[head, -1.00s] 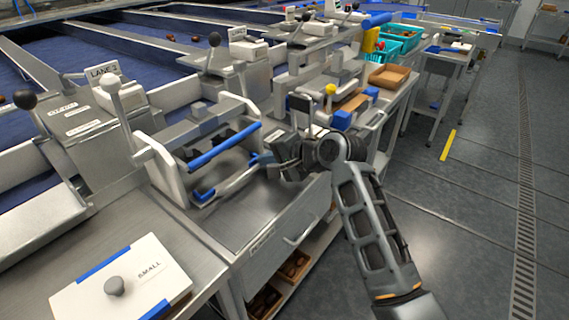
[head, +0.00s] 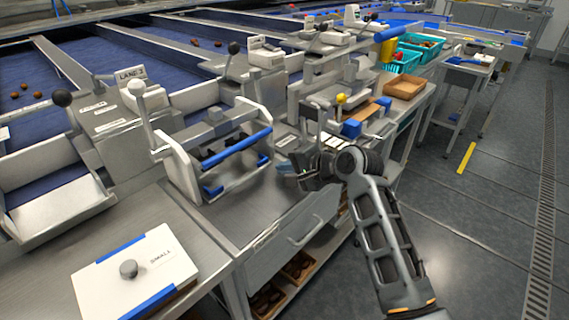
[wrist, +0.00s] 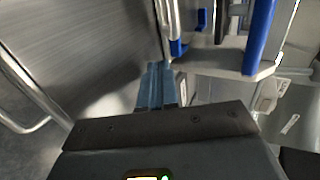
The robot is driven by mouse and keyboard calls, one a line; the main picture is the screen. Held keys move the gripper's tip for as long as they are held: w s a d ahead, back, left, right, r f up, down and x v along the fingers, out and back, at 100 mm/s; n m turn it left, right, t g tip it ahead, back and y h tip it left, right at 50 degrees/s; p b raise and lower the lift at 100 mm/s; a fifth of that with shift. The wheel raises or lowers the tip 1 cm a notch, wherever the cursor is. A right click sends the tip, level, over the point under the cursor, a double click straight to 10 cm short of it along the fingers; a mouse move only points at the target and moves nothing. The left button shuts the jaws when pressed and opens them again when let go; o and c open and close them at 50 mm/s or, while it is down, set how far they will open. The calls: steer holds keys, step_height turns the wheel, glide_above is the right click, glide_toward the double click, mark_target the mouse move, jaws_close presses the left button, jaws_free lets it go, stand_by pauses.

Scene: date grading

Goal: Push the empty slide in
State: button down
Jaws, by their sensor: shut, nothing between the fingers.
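The slide (head: 238,174) is a low grey piece with blue ends in the white-sided lane stand, below a blue bar (head: 235,148). Its front sits close under the bar, and no part of it stands far out over the counter. I cannot clearly see inside it. In the wrist view the slide's grey plate (wrist: 222,66) lies ahead and right of the fingers. My gripper (head: 284,167) is shut and empty, low over the counter to the right of the stand. Its bluish fingertips (wrist: 155,72) appear apart from the slide.
A white box lid marked SMALL (head: 135,272) lies at the front left. A drawer with a handle (head: 305,230) is below the counter. More lane equipment and teal baskets (head: 405,60) stand beyond.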

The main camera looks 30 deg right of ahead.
steer(key=v, duration=1)
steer(key=s+a+f+n+h, duration=0.1)
steer(key=s+a+f+n, duration=0.1)
steer(key=s+f, duration=0.35)
steer(key=s+a+f+n+t+h, duration=0.1)
steer(key=s+f+h, duration=0.1)
steer(key=s, duration=0.6)
steer(key=s+a+f+n+h, duration=0.1)
steer(key=s+a+f+n, duration=0.1)
steer(key=s+f, duration=0.35)
steer(key=s+a+r+n, duration=0.1)
steer(key=s+r+n, duration=0.2)
steer(key=s, duration=0.4)
steer(key=s+a+r+n+t, duration=0.1)
steer(key=s+a+r+n, duration=0.1)
steer(key=s+r, duration=0.3)
steer(key=s+a+r+n+t, duration=0.1)
steer(key=s+r+n, duration=0.3)
steer(key=s, duration=0.6)
steer(key=shift+s+a, duration=0.2)
steer(key=shift+a, duration=0.05)
